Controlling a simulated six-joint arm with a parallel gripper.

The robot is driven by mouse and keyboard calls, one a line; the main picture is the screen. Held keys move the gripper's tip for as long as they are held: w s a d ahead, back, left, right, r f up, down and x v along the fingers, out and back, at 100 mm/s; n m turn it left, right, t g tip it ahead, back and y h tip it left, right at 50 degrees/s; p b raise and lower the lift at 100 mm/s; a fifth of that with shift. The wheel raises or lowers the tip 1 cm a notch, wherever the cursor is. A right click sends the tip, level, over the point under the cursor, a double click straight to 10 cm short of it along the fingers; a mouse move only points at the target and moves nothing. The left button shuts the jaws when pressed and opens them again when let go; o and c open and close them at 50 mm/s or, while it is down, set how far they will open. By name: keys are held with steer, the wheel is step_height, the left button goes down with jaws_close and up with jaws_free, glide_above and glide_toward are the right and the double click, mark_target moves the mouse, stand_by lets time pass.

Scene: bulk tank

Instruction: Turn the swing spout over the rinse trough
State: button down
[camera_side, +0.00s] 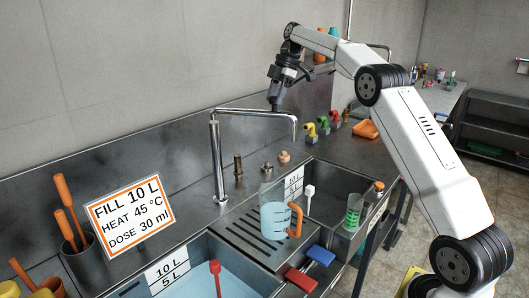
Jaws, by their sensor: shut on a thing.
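The swing spout (245,111) is a chrome pipe on an upright post behind the drainboard. Its arm points right, and its downturned tip hangs above the area of the drainboard and the right basin; I cannot tell exactly which it is over. My gripper (273,106) comes down from above and is shut on the spout's arm, nearer the tip than the post. Two basins show: the left one (196,254) holds bluish water, and the right one (335,186) holds a green-marked beaker. Which is the rinse trough is not marked.
A clear jug of blue liquid (275,218) with an orange handle stands on the ribbed drainboard (245,238). A red brush (300,279) and a blue brush (320,255) lie at the front. Coloured taps (323,124) stand behind right. A sign (130,214) leans at left.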

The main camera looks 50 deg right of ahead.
steer(key=shift+w+d+r, duration=0.15)
steer(key=shift+w+d, duration=0.1)
steer(key=shift+d, duration=0.2)
stand_by(0.4)
steer(key=shift+c, duration=1.1)
jaws_free()
steer(key=shift+s+a, duration=0.2)
steer(key=shift+a, duration=0.2)
